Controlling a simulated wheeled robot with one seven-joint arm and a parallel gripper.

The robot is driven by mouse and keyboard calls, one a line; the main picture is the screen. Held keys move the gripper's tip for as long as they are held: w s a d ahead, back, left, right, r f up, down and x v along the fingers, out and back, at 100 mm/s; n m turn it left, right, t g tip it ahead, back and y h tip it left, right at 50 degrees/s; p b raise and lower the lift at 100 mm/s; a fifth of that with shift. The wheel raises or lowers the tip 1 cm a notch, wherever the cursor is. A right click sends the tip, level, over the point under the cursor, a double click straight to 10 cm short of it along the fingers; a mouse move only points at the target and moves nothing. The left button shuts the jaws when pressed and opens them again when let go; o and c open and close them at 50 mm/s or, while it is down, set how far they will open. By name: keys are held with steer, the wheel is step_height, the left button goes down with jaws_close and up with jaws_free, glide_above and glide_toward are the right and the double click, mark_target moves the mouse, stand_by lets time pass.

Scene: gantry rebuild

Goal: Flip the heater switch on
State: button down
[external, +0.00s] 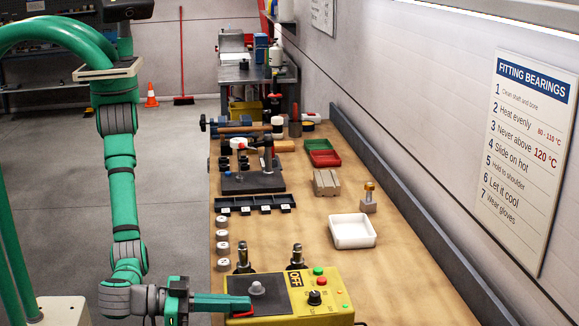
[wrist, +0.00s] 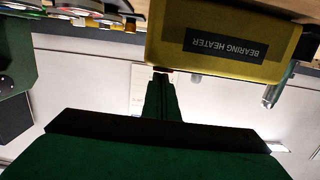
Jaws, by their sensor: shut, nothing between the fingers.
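The yellow bearing heater (external: 335,313) stands at the near end of the bench. The switch itself is not clearly visible.
Two dark posts (external: 244,258) stand just behind the heater, with several pale rings (external: 222,248) to their left. A white tray (external: 352,243) and a black bin row (external: 254,209) lie farther back. Bare bench shows right of the heater.

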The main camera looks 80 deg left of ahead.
stand_by(0.3)
steer(key=shift+f+g, duration=0.2)
steer(key=shift+g, duration=0.2)
step_height(320, 180, up, 4)
steer(key=shift+w+r, duration=0.15)
steer(key=s+r, duration=0.3)
steer(key=s, duration=0.6)
steer(key=shift+r, duration=0.15)
